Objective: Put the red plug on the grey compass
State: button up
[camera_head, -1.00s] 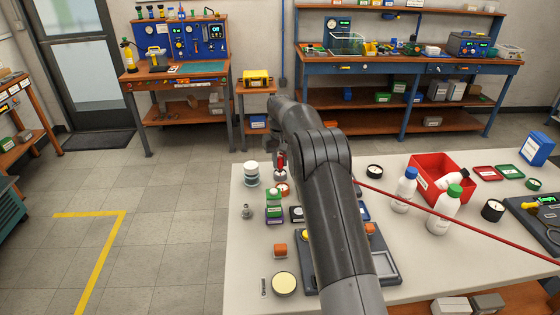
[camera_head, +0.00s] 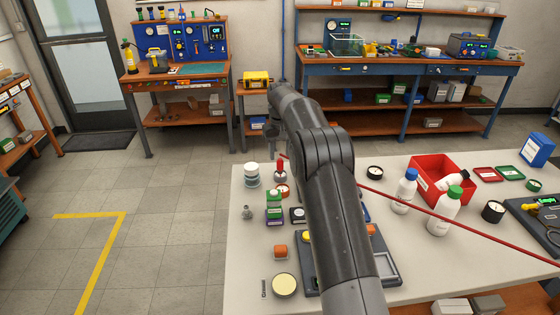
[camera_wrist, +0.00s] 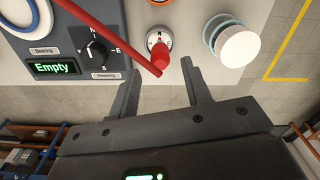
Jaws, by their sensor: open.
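The red plug (camera_head: 280,167) stands upright on the small grey compass (camera_head: 280,179) near the far left corner of the white table. In the wrist view the red plug (camera_wrist: 160,56) rests on the pale, lettered dial of the compass (camera_wrist: 152,37). My gripper (camera_wrist: 163,76) is open and empty. Its two fingers are apart, with the plug just beyond their tips and not gripped. In the head view my arm hides most of the gripper.
A white-lidded jar (camera_wrist: 236,46) stands close beside the compass. A panel with a black knob (camera_wrist: 98,48) and an "Empty" display lies on the other side. A red rod or cable (camera_wrist: 112,35) crosses the wrist view near the plug. Bottles and a red bin (camera_head: 428,170) stand right.

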aim_at(280, 160)
jog(key=s+d+r+t, duration=0.1)
jog(key=s+r, duration=0.3)
jog(key=r, duration=0.5)
jog(key=s+d+r, duration=0.1)
jog(key=s+r, duration=0.3)
jog(key=r, duration=0.4)
jog(key=s+d+r+m+t, duration=0.1)
jog(key=s+r, duration=0.2)
jog(key=s, duration=0.4)
jog(key=s+d+r+t, duration=0.1)
jog(key=s+r, duration=0.2)
jog(key=s, duration=0.4)
jog(key=s+d+f+t, duration=0.1)
jog(key=s+f, duration=0.2)
jog(key=s, duration=0.6)
jog(key=s+d+f+m, duration=0.1)
jog(key=s+f, duration=0.2)
jog(key=s, duration=0.7)
jog(key=s+f+m+t, duration=0.1)
jog(key=s+f, duration=0.2)
jog(key=s, duration=0.6)
jog(key=shift+s+d+f+t, duration=0.25)
jog(key=shift+d+t, duration=0.05)
jog(key=shift+d, duration=0.1)
